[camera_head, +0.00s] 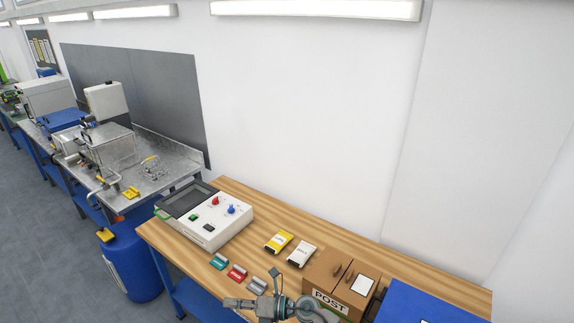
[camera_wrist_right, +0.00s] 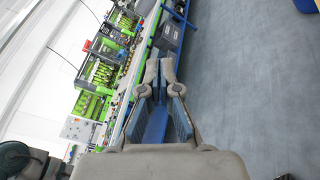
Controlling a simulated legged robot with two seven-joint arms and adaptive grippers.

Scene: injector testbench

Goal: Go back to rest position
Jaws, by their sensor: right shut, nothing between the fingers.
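My right gripper (camera_head: 232,303) is at the bottom of the head view, in front of the wooden table's near edge and pointing left. It is shut and empty. In the right wrist view its two fingers (camera_wrist_right: 160,70) come together at the tips, with nothing between them. Beyond them are grey floor and a row of green-framed benches (camera_wrist_right: 108,60). My left gripper is in neither view.
The wooden table (camera_head: 320,247) holds a white control box (camera_head: 207,222), a yellow packet (camera_head: 278,241), a white packet (camera_head: 301,253), several small coloured items and a brown POST box (camera_head: 325,275). A blue box (camera_head: 425,303) stands at right, a blue barrel (camera_head: 130,268) at left.

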